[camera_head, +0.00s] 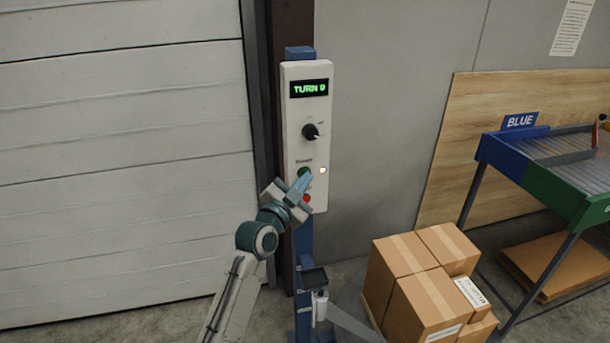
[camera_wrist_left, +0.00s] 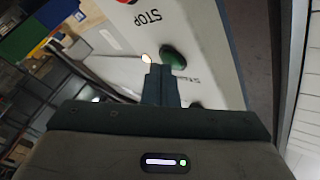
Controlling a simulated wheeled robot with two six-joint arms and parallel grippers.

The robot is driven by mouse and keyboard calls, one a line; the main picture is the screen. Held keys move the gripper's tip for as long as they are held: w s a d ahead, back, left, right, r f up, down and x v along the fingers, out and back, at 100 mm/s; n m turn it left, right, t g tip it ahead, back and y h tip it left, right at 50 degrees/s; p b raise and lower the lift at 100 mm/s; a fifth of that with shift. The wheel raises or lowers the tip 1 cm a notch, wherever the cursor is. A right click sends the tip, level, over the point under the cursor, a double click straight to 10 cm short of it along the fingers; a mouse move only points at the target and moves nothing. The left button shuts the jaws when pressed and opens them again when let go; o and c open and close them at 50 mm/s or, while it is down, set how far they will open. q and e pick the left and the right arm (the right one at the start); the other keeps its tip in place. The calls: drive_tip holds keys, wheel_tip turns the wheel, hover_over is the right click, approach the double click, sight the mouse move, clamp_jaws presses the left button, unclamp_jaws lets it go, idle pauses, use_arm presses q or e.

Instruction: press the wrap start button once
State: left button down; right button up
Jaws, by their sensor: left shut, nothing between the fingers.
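The white control panel (camera_head: 311,100) stands upright on a blue post, with a green button (camera_head: 302,171) under a small label, a red button (camera_head: 305,198) below it, and a lit white lamp (camera_head: 323,170) to the right. My left gripper (camera_head: 306,178) is shut and empty, its tips at the green button's lower right edge in the head view. In the left wrist view the closed fingers (camera_wrist_left: 157,78) point at the panel between the lamp (camera_wrist_left: 147,59) and the green button (camera_wrist_left: 173,57). I cannot tell whether they touch the panel. My right gripper is out of view.
The panel's display (camera_head: 309,88) reads "TURN 0", above a black knob (camera_head: 311,131). Stacked cardboard boxes (camera_head: 420,285) stand at lower right. A roller conveyor (camera_head: 560,148) with a "BLUE" sign is farther right. A grey shutter door (camera_head: 120,150) fills the left.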

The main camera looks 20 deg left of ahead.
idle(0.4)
use_arm(q)
drive_tip(key=shift+s, duration=0.1)
drive_tip(key=shift+s+d, duration=0.4)
drive_tip(key=shift+s, duration=0.15)
drive_tip(key=s+d, duration=0.1)
drive_tip(key=s, duration=0.1)
drive_tip(key=s+d, duration=0.1)
drive_tip(key=s, duration=0.1)
drive_tip(key=shift+d, duration=0.4)
idle(0.6)
